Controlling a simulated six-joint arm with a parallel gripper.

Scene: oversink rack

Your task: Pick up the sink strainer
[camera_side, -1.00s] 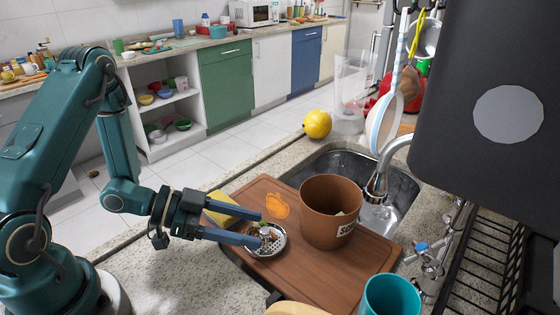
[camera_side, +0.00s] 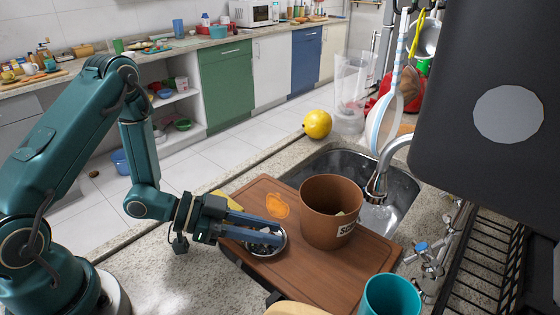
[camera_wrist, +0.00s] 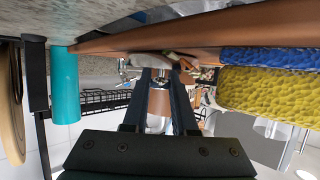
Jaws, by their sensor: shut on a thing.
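The sink strainer (camera_side: 266,249) is a small metal bowl with scraps in it, at the left part of the brown cutting board (camera_side: 290,285). My gripper (camera_side: 281,231) lies low over the strainer with its blue-grey fingers shut on it, partly hiding it in the side view. In the wrist view my gripper (camera_wrist: 158,78) points at the strainer (camera_wrist: 163,60), which shows only in part between and beyond the fingertips. I cannot tell whether the strainer is clear of the board.
A brown bin (camera_side: 328,222) stands on the board just right of the strainer. A yellow-and-blue sponge (camera_wrist: 268,88) is close beside my gripper. The sink (camera_side: 400,185) and tap (camera_side: 383,170) are behind the bin. A teal cup (camera_side: 390,298) stands in front.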

